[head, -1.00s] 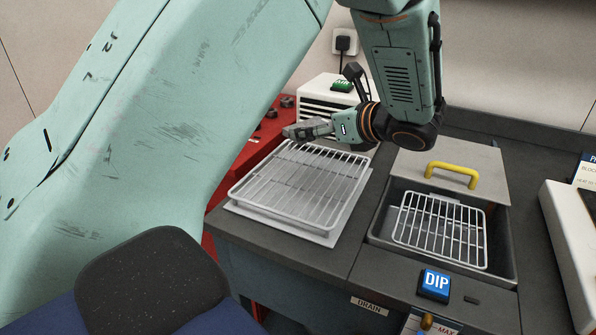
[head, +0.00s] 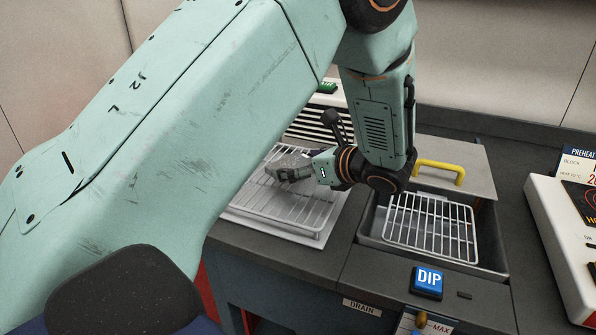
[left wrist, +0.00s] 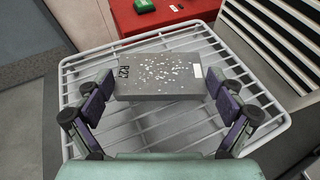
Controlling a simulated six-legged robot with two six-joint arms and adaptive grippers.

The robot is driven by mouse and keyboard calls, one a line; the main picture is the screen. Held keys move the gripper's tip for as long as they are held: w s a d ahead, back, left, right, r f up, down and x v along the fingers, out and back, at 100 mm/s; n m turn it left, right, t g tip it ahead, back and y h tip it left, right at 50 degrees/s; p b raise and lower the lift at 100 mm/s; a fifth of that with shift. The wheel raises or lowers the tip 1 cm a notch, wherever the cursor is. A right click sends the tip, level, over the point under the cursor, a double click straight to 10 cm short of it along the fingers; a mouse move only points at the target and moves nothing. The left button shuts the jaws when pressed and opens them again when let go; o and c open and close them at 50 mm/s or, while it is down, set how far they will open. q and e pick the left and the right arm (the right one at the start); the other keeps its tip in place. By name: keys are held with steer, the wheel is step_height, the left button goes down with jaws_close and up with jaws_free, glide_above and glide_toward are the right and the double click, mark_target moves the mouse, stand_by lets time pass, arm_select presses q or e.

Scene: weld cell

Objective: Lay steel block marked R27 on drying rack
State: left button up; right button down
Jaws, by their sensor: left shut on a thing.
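The grey steel block marked R27 (left wrist: 160,76) is between the fingers of my left gripper (left wrist: 158,92) in the left wrist view, with pale specks on its top face. My left gripper is shut on it. In the head view the left gripper (head: 290,168) is over the drying rack (head: 265,206), a white wire rack on a pale tray. The rack (left wrist: 130,130) also shows beneath the block in the left wrist view. I cannot tell whether the block touches the wires. My right gripper is not in view.
Right of the rack is a sunken dip tank with a wire basket (head: 430,228), a lid with a yellow handle (head: 440,170) and a blue DIP button (head: 428,281). A white preheat unit (head: 565,245) stands at the far right. A vented box (head: 318,125) stands behind the rack.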

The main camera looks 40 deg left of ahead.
arm_select(q)
steer(key=shift+w+f, duration=0.1)
steer(key=shift+f, duration=0.55)
steer(key=shift+w+a+f, duration=0.1)
steer(key=shift+f, duration=0.05)
steer(key=o, duration=1.5)
steer(key=shift+f, duration=0.2)
steer(key=shift+c, duration=0.2)
